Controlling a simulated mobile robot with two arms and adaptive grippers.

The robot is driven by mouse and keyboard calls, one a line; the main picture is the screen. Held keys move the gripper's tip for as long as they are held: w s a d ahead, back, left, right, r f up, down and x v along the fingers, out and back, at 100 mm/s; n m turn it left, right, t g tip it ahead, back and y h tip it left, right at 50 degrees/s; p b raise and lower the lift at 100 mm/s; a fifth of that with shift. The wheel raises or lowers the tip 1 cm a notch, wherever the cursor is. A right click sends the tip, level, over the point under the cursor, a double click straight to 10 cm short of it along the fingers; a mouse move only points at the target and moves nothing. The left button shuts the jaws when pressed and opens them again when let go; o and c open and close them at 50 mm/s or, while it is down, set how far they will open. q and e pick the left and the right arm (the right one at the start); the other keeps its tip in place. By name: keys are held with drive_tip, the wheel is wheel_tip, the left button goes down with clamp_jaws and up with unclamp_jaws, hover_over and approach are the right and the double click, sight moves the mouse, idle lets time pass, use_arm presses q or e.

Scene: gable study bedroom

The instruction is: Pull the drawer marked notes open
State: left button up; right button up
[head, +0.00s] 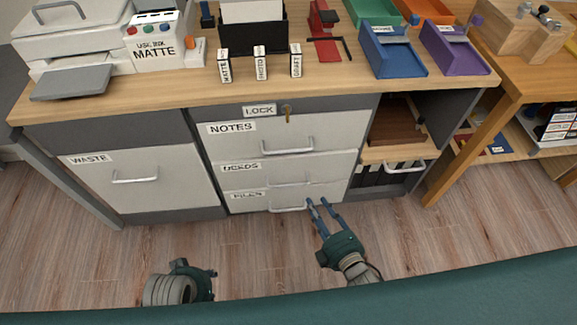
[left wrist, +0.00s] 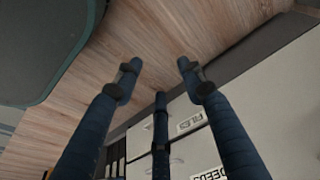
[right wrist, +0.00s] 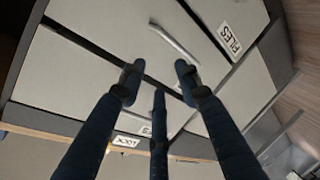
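The notes drawer (head: 240,145) is the top pale front of the middle stack, with a NOTES label and a curved metal handle (head: 287,147). It looks shut. A key (head: 287,112) sits in the lock strip above it. My right gripper (head: 319,206) is open and empty, low in front of the files drawer, near its handle; its spread fingers show in the right wrist view (right wrist: 158,85). My left gripper (head: 200,275) is low over the floor, its fingers hidden in the head view. The left wrist view shows its fingers (left wrist: 158,80) spread and empty.
Below are the deeds drawer (head: 240,176) and files drawer (head: 240,203). A waste drawer (head: 105,190) is at left; an open shelf (head: 375,154) is at right. The desktop (head: 190,90) holds a printer, labelled blocks and coloured trays. The wooden floor (head: 105,265) in front is clear.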

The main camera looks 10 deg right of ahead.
sight(289, 152)
drive_tip(key=w+a+r+n+t+y+b, duration=0.1)
drive_tip(key=a+r+n+t+y+b, duration=0.1)
drive_tip(key=r+n, duration=0.3)
drive_tip(key=w+a+r+n+t+y+b, duration=0.1)
drive_tip(key=w+r+n+t+y+b, duration=0.15)
drive_tip(key=r, duration=0.35)
drive_tip(key=shift+m+g+h, duration=0.25)
drive_tip(key=shift+g+h, duration=0.1)
drive_tip(key=shift+h, duration=0.1)
drive_tip(key=x, duration=0.4)
drive_tip(key=b+x, duration=0.1)
drive_tip(key=x, duration=0.3)
drive_tip(key=shift+w+a+r, duration=0.2)
drive_tip(key=shift+a, duration=0.15)
drive_tip(key=shift+x, duration=0.75)
use_arm(q)
drive_tip(key=v, duration=0.7)
drive_tip(key=shift+w+r+t, duration=0.3)
drive_tip(key=shift+t, duration=0.1)
drive_tip(key=shift+a, duration=0.15)
use_arm(e)
drive_tip(key=shift+c, duration=0.5)
clamp_jaws()
